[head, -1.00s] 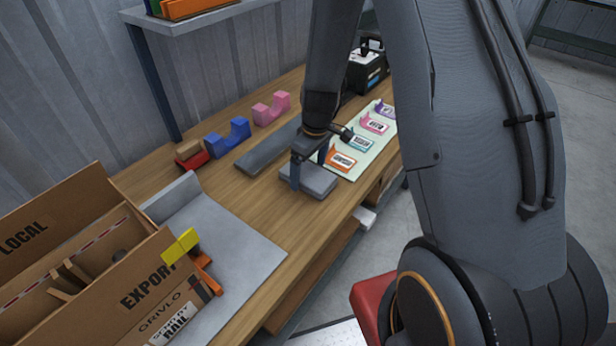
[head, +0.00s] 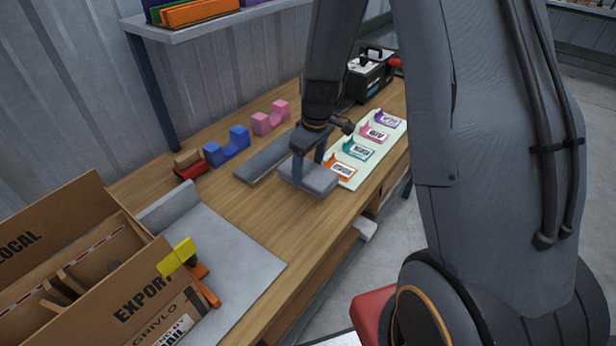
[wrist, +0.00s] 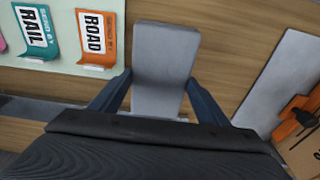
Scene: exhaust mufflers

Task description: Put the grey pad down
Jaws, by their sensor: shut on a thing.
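The grey pad (head: 312,178) is a flat grey block in the head view, near the front part of the wooden bench. My gripper (head: 309,172) is shut on it from above, one finger at each side. In the wrist view the pad (wrist: 165,65) stretches away between the two dark fingers of my gripper (wrist: 157,98). Wood shows around it there. I cannot tell whether its underside touches the bench top or hangs just above it.
A pale board with colored label cards (head: 358,148) lies just right of the pad. A dark grey flat tray (head: 262,162) lies behind it to the left. Blue (head: 228,150) and pink (head: 270,120) cradles stand by the wall. Bare wood (head: 245,208) lies toward the cardboard box (head: 120,290).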

